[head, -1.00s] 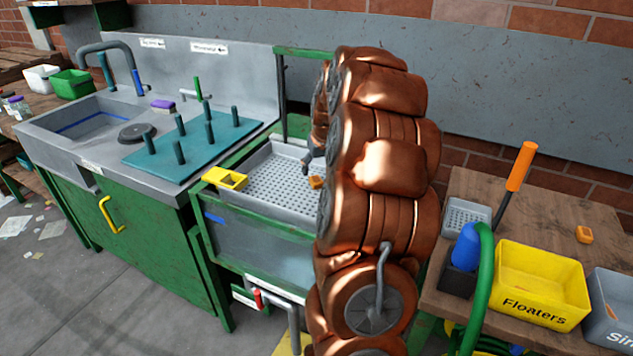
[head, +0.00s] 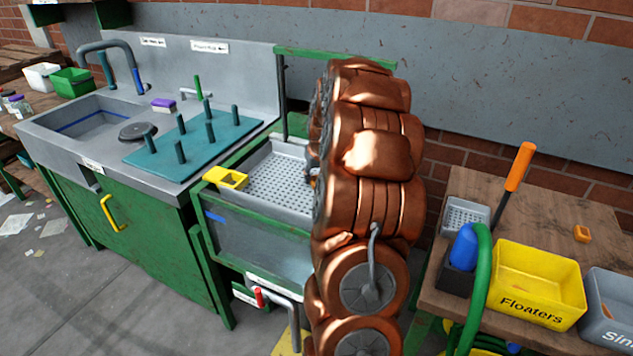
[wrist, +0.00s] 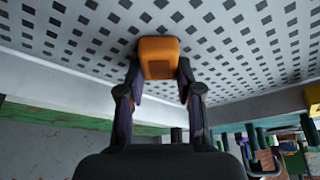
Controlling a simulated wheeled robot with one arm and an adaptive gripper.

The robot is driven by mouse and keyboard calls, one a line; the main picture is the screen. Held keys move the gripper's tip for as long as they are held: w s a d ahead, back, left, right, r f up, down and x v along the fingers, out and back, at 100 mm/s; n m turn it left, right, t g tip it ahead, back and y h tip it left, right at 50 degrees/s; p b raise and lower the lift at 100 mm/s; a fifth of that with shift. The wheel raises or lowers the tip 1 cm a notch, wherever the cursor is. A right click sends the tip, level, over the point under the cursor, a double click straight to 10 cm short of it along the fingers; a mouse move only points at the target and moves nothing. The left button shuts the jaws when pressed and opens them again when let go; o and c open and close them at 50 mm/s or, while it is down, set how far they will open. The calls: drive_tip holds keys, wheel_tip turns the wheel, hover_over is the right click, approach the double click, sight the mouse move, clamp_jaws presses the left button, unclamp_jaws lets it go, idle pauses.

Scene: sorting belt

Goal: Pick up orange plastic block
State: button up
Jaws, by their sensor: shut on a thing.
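The orange plastic block (wrist: 159,57) is between the two dark fingers of my gripper (wrist: 158,72) in the wrist view, and the gripper is shut on it. Behind the block is the perforated grey tray (wrist: 225,45). I cannot tell whether the block touches the tray or is just clear of it. In the head view the same tray (head: 279,187) stands on the green-framed tank, and my copper-coloured arm hides most of the gripper and the block.
A yellow box (head: 226,178) sits on the tray's left edge. At right, a wooden table (head: 462,300) bears a yellow "Floaters" bin (head: 540,308), a grey bin (head: 612,318), a small orange piece (head: 582,233) and an orange-handled tool (head: 519,167). A sink counter with a teal peg board (head: 215,150) stands left.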

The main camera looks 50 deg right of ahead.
drive_tip(key=c, duration=0.4)
drive_tip(key=shift+c, duration=0.2)
